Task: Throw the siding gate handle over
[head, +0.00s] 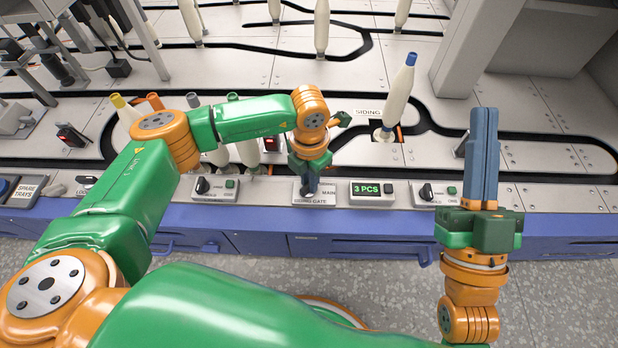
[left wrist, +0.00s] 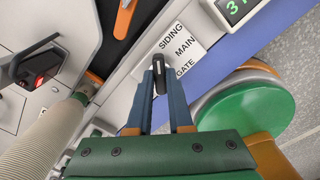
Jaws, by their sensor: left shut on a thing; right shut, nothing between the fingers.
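The siding gate handle (left wrist: 160,75) is a small black lever on a white plate marked SIDING, MAIN and GATE (left wrist: 181,45). My left gripper (left wrist: 160,82) is shut on it, with a blue finger on each side. In the head view my left gripper (head: 309,187) points down at the siding gate plate (head: 327,199) on the front panel; the handle is hidden there. Which mark the handle points to I cannot tell. My right gripper (head: 483,150) is shut and empty, with its blue fingers pointing up, right of the plate.
A cream bobbin with a blue tip (head: 398,95) stands on the track near the SIDING label (head: 368,112). A green "3 PCS" display (head: 367,190) and a black knob (head: 427,191) sit right of the plate. More bobbins stand behind my left arm.

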